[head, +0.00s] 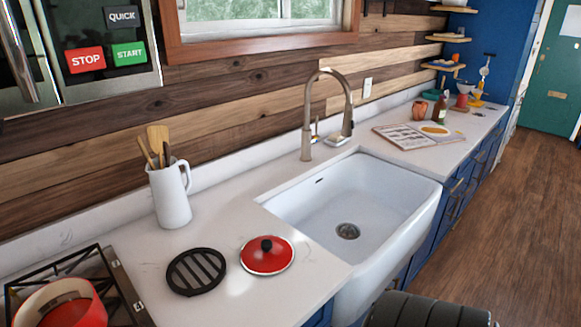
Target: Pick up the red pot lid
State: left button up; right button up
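The red pot lid (267,254) lies on the white countertop in the head view, left of the sink. It is round, with a pale rim and a black knob on top. It lies flat, just right of a round black slatted trivet (196,271) and apart from it. Neither my left nor my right gripper can be seen in this view. Nothing is touching the lid.
A red pot (62,308) sits on the stove at bottom left. A white pitcher (171,195) with utensils stands behind the trivet. The white sink (345,205) and tall faucet (307,130) are to the right. A dark ribbed object (427,311) shows at the bottom edge.

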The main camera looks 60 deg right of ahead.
aim_at(263, 255)
jog(key=z, duration=1.55)
